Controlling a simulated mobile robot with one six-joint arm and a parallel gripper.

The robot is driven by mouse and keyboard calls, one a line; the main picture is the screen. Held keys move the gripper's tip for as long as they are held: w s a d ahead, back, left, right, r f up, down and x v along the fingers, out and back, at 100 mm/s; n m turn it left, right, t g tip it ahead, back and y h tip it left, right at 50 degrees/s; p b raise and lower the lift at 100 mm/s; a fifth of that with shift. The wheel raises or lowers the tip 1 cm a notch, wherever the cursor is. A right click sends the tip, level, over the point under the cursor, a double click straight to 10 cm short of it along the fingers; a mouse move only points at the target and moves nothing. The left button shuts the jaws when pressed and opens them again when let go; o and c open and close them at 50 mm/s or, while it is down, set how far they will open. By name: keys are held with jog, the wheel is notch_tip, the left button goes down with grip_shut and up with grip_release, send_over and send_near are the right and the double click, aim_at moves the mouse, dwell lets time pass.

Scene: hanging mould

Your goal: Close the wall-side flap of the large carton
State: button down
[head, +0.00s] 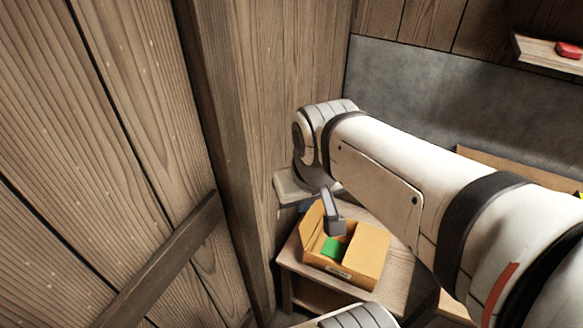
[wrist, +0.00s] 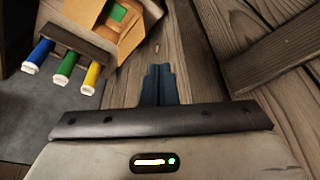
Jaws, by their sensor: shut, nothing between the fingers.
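The large carton (head: 345,270), an open cardboard box, stands on a wooden table beside the plank wall. Its wall-side flap (head: 311,226) stands up on the left in the head view. The opposite flap (head: 374,250) looks laid over the right part of the opening. A green item (head: 334,249) lies inside. My gripper (head: 334,224) hangs in front of the carton's top in the head view, hiding part of the opening. In the wrist view my gripper (wrist: 159,75) is shut and empty, apart from the carton (wrist: 130,35), which is cut off at the top.
The plank wall (head: 285,90) rises close on the left. Blue, green and yellow tubes (wrist: 66,66) lie in a dark holder near the carton. A small wooden shelf (head: 288,188) is behind. A high shelf (head: 545,52) holds a red object (head: 568,49).

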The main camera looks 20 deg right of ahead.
jog(key=w+d+f+n+g+y+b, duration=0.1)
jog(key=w+d+f+n+b, duration=0.35)
jog(key=w+f+b, duration=0.75)
jog(key=w+d+f+n+g+b, duration=0.1)
jog(key=w+d+f+n+b, duration=0.35)
jog(key=w+f+b, duration=0.7)
notch_tip(320, 180, down, 9)
jog(key=d, duration=0.2)
jog(key=shift+w+p, duration=0.3)
jog(key=shift+w, duration=0.1)
jog(key=shift+f, duration=0.1)
